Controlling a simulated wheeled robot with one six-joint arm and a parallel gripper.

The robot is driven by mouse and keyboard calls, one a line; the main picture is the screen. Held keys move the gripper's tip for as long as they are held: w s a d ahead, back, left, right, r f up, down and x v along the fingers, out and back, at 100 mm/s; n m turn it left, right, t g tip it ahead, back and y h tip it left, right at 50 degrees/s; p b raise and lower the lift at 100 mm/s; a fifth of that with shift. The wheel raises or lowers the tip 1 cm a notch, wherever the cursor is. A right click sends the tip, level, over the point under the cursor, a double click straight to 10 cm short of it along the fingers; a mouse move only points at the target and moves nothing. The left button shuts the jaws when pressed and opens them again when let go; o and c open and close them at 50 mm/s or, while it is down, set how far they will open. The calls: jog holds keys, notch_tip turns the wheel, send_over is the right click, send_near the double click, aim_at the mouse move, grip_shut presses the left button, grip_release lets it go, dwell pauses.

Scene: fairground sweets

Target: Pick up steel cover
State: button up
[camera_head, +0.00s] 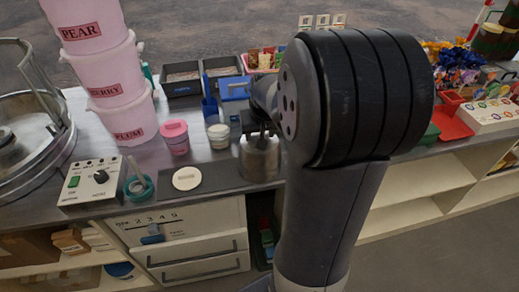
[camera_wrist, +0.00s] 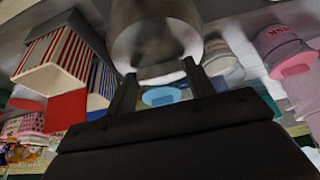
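The steel cover (camera_head: 260,160) is a dull grey metal cylinder standing upright on the counter, at the right end of a dark mat. My gripper (camera_head: 259,130) is right above it, pointing down, with its fingertips at the cover's upper part. In the wrist view, which is upside down, the cover (camera_wrist: 155,30) fills the top middle. The two fingers of my gripper (camera_wrist: 160,73) stand apart there, close to the cover's near rim, with a clear gap between them. Whether they touch it, I cannot tell. My arm hides what is right of the cover.
A cream disc (camera_head: 187,178) lies on the dark mat (camera_head: 215,182) left of the cover. A white jar (camera_head: 219,137) and a pink-lidded jar (camera_head: 175,139) stand close by on the left. Stacked pink tubs (camera_head: 113,75) rise farther left. A blue scoop (camera_head: 209,106) is behind.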

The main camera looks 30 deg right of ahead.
jog(key=c, duration=0.9)
jog(key=shift+r, duration=0.1)
